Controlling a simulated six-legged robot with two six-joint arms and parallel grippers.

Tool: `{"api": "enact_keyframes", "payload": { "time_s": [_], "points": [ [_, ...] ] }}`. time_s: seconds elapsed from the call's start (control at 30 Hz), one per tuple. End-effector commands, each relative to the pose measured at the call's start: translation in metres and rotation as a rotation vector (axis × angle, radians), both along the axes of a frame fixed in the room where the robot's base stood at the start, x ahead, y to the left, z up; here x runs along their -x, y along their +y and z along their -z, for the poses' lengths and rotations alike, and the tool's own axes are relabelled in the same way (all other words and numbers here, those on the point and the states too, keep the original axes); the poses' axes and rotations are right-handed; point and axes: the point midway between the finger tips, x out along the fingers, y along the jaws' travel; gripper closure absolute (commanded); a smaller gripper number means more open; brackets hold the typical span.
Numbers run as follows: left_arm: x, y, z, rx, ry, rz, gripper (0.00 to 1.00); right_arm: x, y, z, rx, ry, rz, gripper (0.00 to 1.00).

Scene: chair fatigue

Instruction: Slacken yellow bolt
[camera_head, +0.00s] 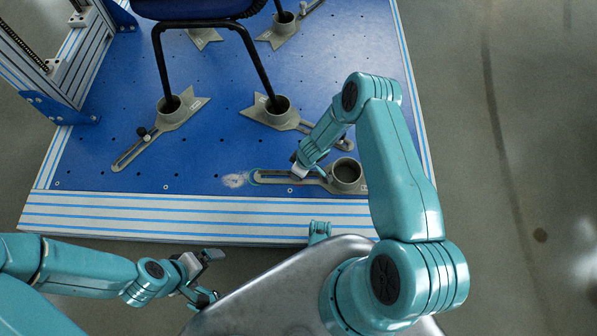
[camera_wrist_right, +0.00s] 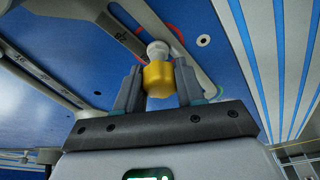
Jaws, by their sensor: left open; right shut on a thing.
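The yellow bolt (camera_wrist_right: 158,82) sits between the two fingers of my right gripper (camera_wrist_right: 157,90) in the right wrist view, with a pale round part beyond it. In the head view the right gripper (camera_head: 299,170) is down at the slotted arm of a grey clamp (camera_head: 270,178) on the blue plate, and the bolt is hidden there. The clamp's round cup (camera_head: 347,174) is empty. My left gripper (camera_head: 208,276) is open and empty, in front of the plate's front edge, away from the clamp.
A chair (camera_head: 200,8) stands on the blue plate (camera_head: 200,150), its legs in several grey clamps. The clamp at left (camera_head: 165,118) carries a dark knob. A metal frame (camera_head: 75,65) stands at the left. Bare floor (camera_head: 530,150) lies to the right.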

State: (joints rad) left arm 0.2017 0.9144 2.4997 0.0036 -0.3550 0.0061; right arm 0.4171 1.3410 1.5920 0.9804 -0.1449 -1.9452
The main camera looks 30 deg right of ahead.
Motion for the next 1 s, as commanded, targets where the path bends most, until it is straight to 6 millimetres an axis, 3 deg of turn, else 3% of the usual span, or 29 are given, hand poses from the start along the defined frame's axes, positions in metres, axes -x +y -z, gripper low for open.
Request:
{"api": "enact_keyframes", "payload": {
  "time_s": [0.27, 0.57, 0.6, 0.67, 1.0],
  "points": [
    [0.0002, 0.0, 0.0036, 0.0, 0.001, 0.0, 0.0, 0.0012, 0.001, 0.0014, -0.004, 0.003, -0.147, 0.94],
    [0.0002, 0.0, 0.0035, 0.0, 0.0, 0.0, 0.0, 0.0012, 0.0014, 0.0006, -0.004, 0.002, -0.172, 0.94],
    [0.0002, 0.0, 0.0035, 0.0, 0.0, 0.0, 0.0, 0.0012, 0.0014, 0.0006, -0.004, 0.002, -0.172, 0.59],
    [0.0002, 0.0, 0.0035, 0.0, 0.0, 0.0, 0.0, 0.0012, 0.0014, 0.0006, -0.004, 0.002, -0.172, 0.4],
    [0.0001, 0.0, 0.0033, 0.0, 0.0, 0.0, 0.0, 0.0008, 0.0005, 0.0003, 0.0, 0.001, -0.159, 0.38]
  ]
}}
